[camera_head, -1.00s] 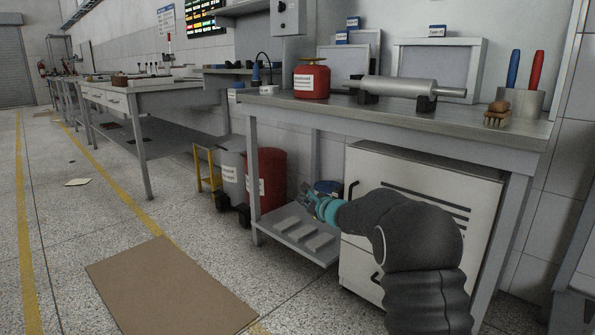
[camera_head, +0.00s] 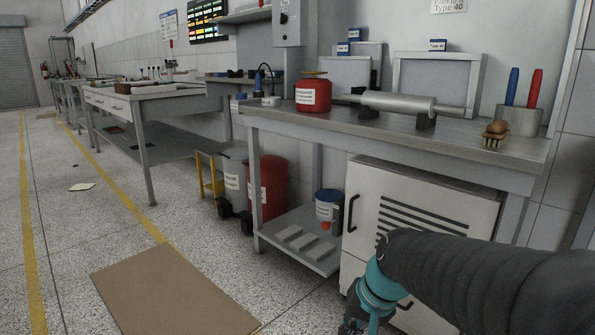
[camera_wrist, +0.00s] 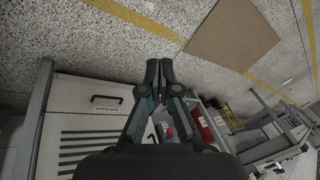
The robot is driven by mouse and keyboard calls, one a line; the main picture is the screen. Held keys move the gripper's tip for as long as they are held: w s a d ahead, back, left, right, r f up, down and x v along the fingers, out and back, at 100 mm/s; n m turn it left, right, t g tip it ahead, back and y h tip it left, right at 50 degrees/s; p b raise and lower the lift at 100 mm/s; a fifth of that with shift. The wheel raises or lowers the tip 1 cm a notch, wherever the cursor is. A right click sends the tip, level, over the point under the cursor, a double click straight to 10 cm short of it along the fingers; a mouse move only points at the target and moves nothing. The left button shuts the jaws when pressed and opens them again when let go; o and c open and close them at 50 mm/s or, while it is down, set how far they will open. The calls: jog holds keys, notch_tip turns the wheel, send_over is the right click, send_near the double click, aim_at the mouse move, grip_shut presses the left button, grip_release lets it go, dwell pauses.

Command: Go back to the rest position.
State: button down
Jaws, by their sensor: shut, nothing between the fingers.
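My gripper (camera_wrist: 159,72) shows in the wrist view with its two dark fingers together, shut and empty. In the head view only part of my gripper (camera_head: 352,326) shows at the bottom edge, below the teal wrist part of my arm. It hangs in front of the white cabinet (camera_head: 420,200) under the workbench. The cabinet also shows in the wrist view (camera_wrist: 85,105), left of my gripper. No paper shows between the fingers.
The workbench (camera_head: 400,139) holds a red can (camera_head: 313,93), a metal cylinder on supports (camera_head: 398,104), a brush (camera_head: 495,134) and a pen cup (camera_head: 517,120). Red and grey bins stand left of the cabinet. A brown board (camera_head: 175,290) lies on the otherwise mostly open floor.

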jog(key=s+d+r+n+t+h+p, duration=0.2)
jog(key=s+d+r, duration=0.4)
jog(key=s+r, duration=0.3)
jog(key=s+t+h+p, duration=0.1)
jog(key=s+p, duration=0.1)
jog(key=s, duration=0.1)
jog(key=shift+s+d, duration=0.15)
jog(key=shift+s, duration=0.15)
